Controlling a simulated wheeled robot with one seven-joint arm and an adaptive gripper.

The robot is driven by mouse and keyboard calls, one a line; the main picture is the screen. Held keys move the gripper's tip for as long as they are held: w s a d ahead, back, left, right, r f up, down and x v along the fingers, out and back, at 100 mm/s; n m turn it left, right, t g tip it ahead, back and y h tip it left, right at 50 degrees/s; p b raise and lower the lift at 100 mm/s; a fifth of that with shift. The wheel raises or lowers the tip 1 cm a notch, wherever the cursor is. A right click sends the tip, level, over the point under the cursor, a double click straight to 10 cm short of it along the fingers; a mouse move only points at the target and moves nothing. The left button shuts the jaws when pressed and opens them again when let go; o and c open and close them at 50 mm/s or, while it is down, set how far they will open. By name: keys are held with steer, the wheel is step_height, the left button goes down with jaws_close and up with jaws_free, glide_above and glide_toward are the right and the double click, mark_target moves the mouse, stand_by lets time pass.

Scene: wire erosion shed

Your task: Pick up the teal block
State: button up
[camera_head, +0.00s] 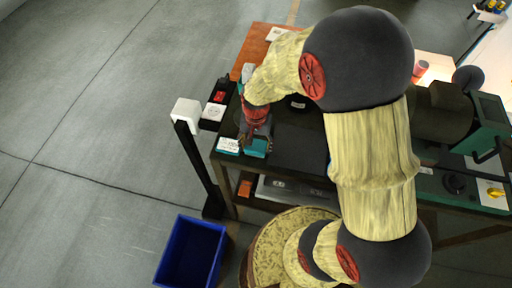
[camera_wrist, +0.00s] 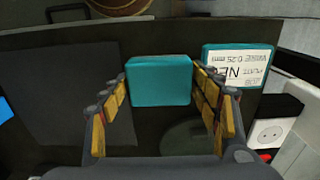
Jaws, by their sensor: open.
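The teal block (camera_wrist: 160,80) is a plain box on the dark tabletop, centred in the wrist view. In the head view the teal block (camera_head: 257,150) shows near the table's front left edge, partly hidden by my gripper. My gripper (camera_wrist: 160,88) is open, with its yellow-padded fingertips at the left and right sides of the block. Narrow gaps seem to show at both sides; contact cannot be told for sure. In the head view my gripper (camera_head: 255,136) is right over the block, pointing down.
A teal item with a white printed label (camera_wrist: 240,62) lies close to the right finger in the wrist view. A white socket (camera_wrist: 270,132) is at the lower right. In the head view a blue bin (camera_head: 190,252) stands on the floor, and a green machine (camera_head: 485,125) at right.

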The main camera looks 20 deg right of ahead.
mark_target(256, 145)
steer(key=shift+c, duration=0.5)
steer(key=c, duration=0.7)
steer(key=shift+c, duration=0.2)
steer(key=shift+r, duration=0.55)
step_height(256, 145, up, 2)
steer(key=shift+r, duration=0.2)
steer(key=s+r+p, duration=0.2)
steer(key=s+r, duration=0.7)
steer(key=s, duration=0.5)
steer(key=shift+r, duration=0.3)
steer(key=shift+d, duration=0.1)
